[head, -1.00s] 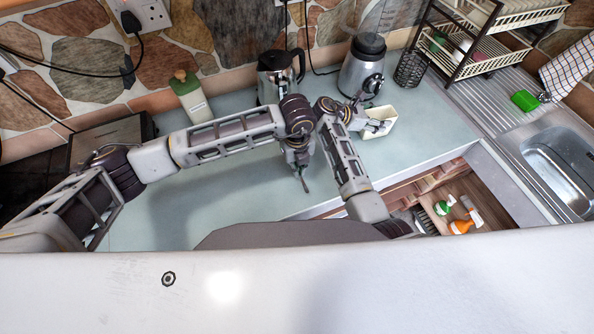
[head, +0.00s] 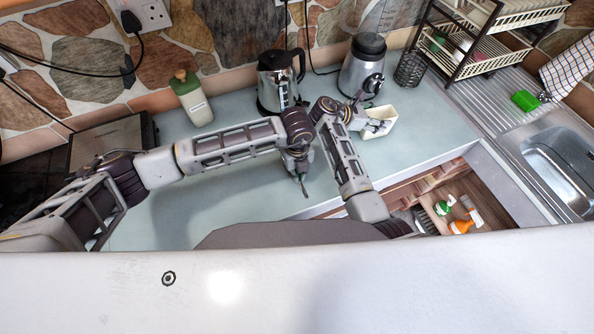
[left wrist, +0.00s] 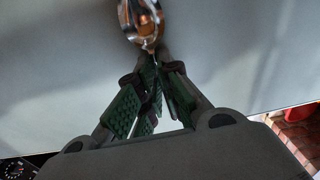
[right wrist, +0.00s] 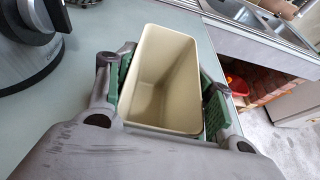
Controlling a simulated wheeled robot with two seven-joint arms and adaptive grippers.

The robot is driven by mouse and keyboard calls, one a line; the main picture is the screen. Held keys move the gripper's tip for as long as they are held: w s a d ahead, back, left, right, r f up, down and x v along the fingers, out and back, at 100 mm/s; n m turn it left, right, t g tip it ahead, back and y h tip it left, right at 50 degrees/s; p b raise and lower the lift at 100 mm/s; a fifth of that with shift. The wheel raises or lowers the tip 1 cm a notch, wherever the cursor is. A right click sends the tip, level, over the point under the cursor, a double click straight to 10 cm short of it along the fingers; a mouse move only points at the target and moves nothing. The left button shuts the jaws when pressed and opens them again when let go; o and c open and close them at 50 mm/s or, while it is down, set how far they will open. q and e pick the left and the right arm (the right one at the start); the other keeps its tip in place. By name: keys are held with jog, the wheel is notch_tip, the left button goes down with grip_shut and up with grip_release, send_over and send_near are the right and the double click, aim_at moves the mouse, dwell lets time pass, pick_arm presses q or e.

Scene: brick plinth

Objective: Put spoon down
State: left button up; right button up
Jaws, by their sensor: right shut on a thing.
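A metal spoon (left wrist: 140,22) shows in the left wrist view, its shiny bowl beyond the fingertips and its thin handle running back between the fingers. My left gripper (left wrist: 160,70) has its green-padded fingers close together around the handle; whether they press on it I cannot tell. In the head view my left gripper (head: 299,172) points down low over the counter, with the dark, thin end of the spoon (head: 304,188) below it. My right gripper (right wrist: 163,95) is shut on a cream open-topped container (right wrist: 165,75), one finger on each side. The container (head: 383,117) looks empty inside.
A kettle (head: 272,82) and a blender (head: 362,70) stand at the back of the counter (head: 240,190). A bottle (head: 193,100) is at the left. A dish rack (head: 480,45) and sink (head: 560,160) lie right.

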pick_arm(q)
jog(key=o, duration=0.4)
jog(key=shift+r, duration=0.1)
notch_tip(320, 180, up, 12)
jog(key=shift+r, duration=0.1)
dwell(0.7)
dwell(0.3)
jog(key=o, duration=0.5)
jog(key=shift+w+a, duration=0.1)
jog(key=shift+o, duration=0.8)
jog(key=shift+w+a, duration=0.15)
jog(key=shift+w, duration=0.1)
jog(key=shift+w+a+f+m, duration=0.15)
jog(key=shift+w+a, duration=0.2)
jog(key=shift+w, duration=0.2)
jog(key=shift+w+a+m, duration=0.1)
jog(key=shift+w+a, duration=0.2)
jog(key=shift+w, duration=0.3)
jog(key=shift+w+a+f+m, duration=0.15)
jog(key=shift+w+a, duration=0.2)
jog(key=shift+w, duration=0.2)
